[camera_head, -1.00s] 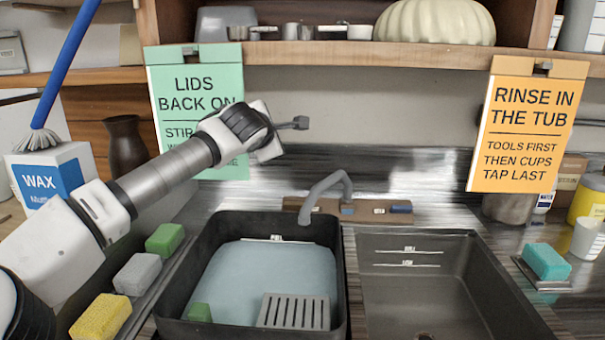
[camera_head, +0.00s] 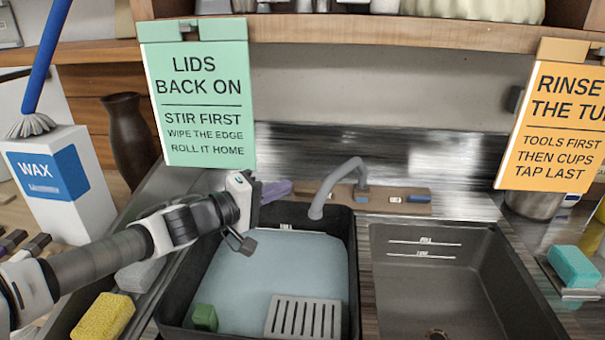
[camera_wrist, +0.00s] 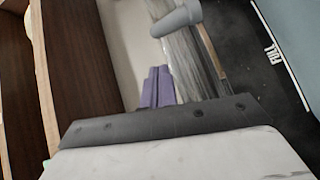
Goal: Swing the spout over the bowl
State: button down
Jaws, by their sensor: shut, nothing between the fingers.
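The grey curved spout (camera_head: 336,183) rises from a brown ledge behind the sink. Its end hangs over the back right corner of the dark left tub (camera_head: 352,265), which holds pale blue water. The right sink bowl (camera_head: 480,240) is empty, with a drain at its front. My gripper (camera_head: 288,187) has purple fingers, shut and empty, at the back left of the tub. They point right towards the spout, with a gap between. The wrist view shows the shut fingers (camera_wrist: 158,72) and the grey spout (camera_wrist: 177,20) beyond them.
A slotted grey rack (camera_head: 303,317) and a green sponge (camera_head: 204,317) are in the tub. A green sign (camera_head: 198,95) hangs above my gripper and an orange sign (camera_head: 560,125) at right. A wax box (camera_head: 50,180) and dark vase (camera_head: 127,135) stand left.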

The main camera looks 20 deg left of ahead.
jog(key=p+x, duration=0.3)
jog(key=x, duration=0.6)
jog(key=shift+w+d, duration=0.2)
jog(key=shift+w, duration=0.05)
